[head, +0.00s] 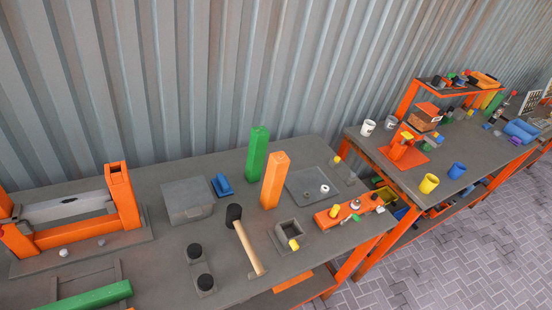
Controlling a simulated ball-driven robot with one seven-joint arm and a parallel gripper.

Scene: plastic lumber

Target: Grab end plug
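No part of my gripper shows in the head view. I cannot tell for sure which small piece is the end plug. A small yellow piece (293,244) rests at an open square grey frame (289,232). Another yellow piece (334,211) stands on an orange strip (325,219) to the right, with small metal and green parts. A white ring (324,189) lies on a dark grey plate (313,184). Nothing is seen holding any of these.
A black-headed mallet (249,242) lies mid-table. Green (257,152) and orange (274,180) posts stand upright behind. A grey box (187,199) and orange-framed fixture (88,229) are left. A second cluttered table (452,152) stands right, before a corrugated wall. Paved floor (450,240) is clear.

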